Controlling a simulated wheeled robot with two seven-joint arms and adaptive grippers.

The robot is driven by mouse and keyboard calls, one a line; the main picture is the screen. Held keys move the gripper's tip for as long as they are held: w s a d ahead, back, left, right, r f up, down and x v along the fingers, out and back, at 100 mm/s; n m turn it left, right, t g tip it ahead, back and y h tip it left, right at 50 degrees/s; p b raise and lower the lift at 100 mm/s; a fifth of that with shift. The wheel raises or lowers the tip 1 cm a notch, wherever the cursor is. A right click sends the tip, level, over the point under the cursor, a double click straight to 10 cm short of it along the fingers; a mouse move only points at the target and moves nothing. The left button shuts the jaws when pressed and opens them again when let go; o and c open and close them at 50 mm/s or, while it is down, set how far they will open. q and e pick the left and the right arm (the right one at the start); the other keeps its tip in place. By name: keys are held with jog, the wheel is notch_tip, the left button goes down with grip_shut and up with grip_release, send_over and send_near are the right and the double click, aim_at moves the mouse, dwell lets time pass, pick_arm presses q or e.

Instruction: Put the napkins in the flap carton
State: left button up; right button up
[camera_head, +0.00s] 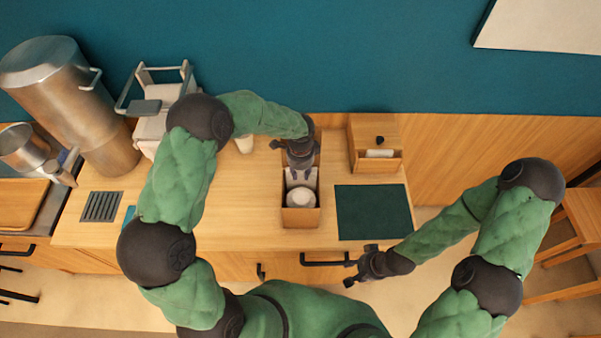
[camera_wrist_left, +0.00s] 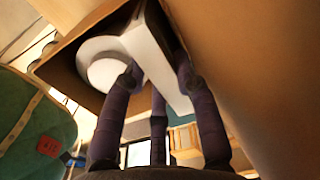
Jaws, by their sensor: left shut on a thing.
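The brown flap carton (camera_head: 300,222) stands open near the middle of the counter; its wall also shows in the left wrist view (camera_wrist_left: 62,70). A round white item (camera_head: 301,197) sits inside its near part and shows in the left wrist view (camera_wrist_left: 105,72). My left gripper (camera_head: 299,172) is over the carton, shut on a white block that looks like the napkins (camera_wrist_left: 155,55). The block is at the carton's opening, beside the round item; its lower end is hard to see. My right gripper (camera_head: 357,270) is empty at the counter's front edge, its fingers apart.
A dark green mat (camera_head: 373,212) lies clear to the right of the carton. Behind it stands a wooden box (camera_head: 374,133) with a dark knob and something white in its front slot. A metal urn (camera_head: 70,90) and a white-framed appliance (camera_head: 150,125) stand at left.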

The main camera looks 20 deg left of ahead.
pick_arm(q)
jog(key=o, duration=0.8)
jog(key=shift+s+d+f+g, duration=0.15)
jog(key=shift+s+f+g, duration=0.15)
jog(key=shift+s+f, duration=0.55)
jog(key=shift+w, duration=0.15)
jog(key=shift+r, duration=0.2)
jog(key=r+p, duration=0.2)
jog(key=r, duration=0.2)
jog(key=r+p, duration=0.3)
jog(key=r, duration=0.1)
jog(key=r+p, duration=0.2)
jog(key=r, duration=0.2)
jog(key=shift+w+r+p, duration=0.15)
jog(key=shift+w+p, duration=0.15)
jog(key=shift+w, duration=0.1)
